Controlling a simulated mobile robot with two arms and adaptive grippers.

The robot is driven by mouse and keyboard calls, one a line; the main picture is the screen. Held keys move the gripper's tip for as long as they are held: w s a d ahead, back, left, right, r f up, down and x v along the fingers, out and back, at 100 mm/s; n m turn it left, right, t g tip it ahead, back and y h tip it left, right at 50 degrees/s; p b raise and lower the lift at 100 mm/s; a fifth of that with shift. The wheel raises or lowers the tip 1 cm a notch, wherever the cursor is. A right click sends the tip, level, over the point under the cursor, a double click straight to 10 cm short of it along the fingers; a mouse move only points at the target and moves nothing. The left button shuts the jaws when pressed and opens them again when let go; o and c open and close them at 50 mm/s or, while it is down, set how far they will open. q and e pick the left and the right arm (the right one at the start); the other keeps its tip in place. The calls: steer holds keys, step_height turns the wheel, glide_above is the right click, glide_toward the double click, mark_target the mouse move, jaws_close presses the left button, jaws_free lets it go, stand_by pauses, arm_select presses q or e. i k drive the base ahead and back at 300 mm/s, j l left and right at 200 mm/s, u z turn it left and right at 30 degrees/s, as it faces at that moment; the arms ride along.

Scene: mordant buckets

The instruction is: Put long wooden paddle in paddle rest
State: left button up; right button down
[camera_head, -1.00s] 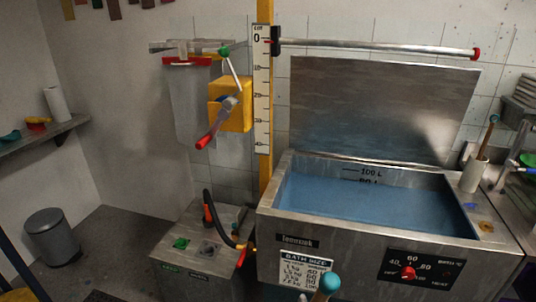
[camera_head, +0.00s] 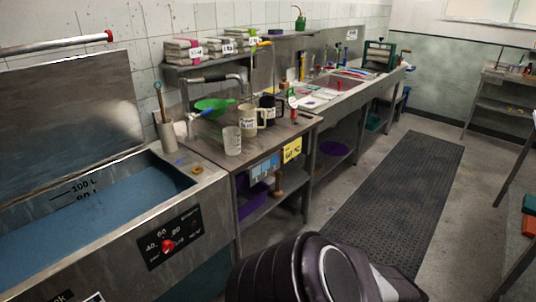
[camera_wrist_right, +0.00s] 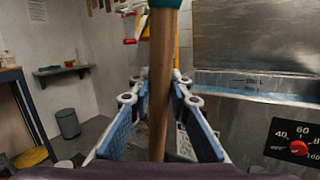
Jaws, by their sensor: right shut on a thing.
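In the right wrist view, my right gripper (camera_wrist_right: 159,88) is shut on a long wooden paddle (camera_wrist_right: 161,60). The brown shaft runs upright between the blue-padded fingers, with a teal part at the top edge; its lower end is hidden. In the head view, a grey tube holder (camera_head: 168,137) stands at the bath's back right corner. A thin wooden stick (camera_head: 159,100) leans out of its top. I cannot tell whether this holder is the paddle rest. My left gripper is in neither current view.
The steel bath (camera_head: 183,214) holds blue liquid. Right of it, a bench (camera_head: 205,158) carries a green bowl (camera_head: 213,104), a clear beaker (camera_head: 232,141) and mugs. A dark floor mat (camera_head: 395,190) lies on the right. A dark part of my arm fills the bottom centre.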

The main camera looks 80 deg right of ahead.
mark_target(303, 150)
steer(key=l+z, duration=0.2)
steer(key=z, duration=0.15)
steer(key=l+z, duration=0.2)
steer(key=z, duration=0.15)
steer(key=l+z, duration=0.2)
steer(key=z, duration=0.15)
steer(key=i+l+z, duration=0.1)
steer(key=l, duration=0.3)
steer(key=i+l+z, duration=0.15)
steer(key=l, duration=0.2)
steer(key=l+z, duration=0.1)
steer(key=l, duration=0.3)
steer(key=i+l+z, duration=0.15)
steer(key=l, duration=0.2)
steer(key=i+l+z, duration=0.1)
steer(key=l, duration=0.25)
steer(key=i+l, duration=0.2)
steer(key=l, duration=0.2)
steer(key=i+l, duration=0.25)
steer(key=l, duration=0.2)
steer(key=i+l, duration=0.2)
steer(key=l, duration=0.2)
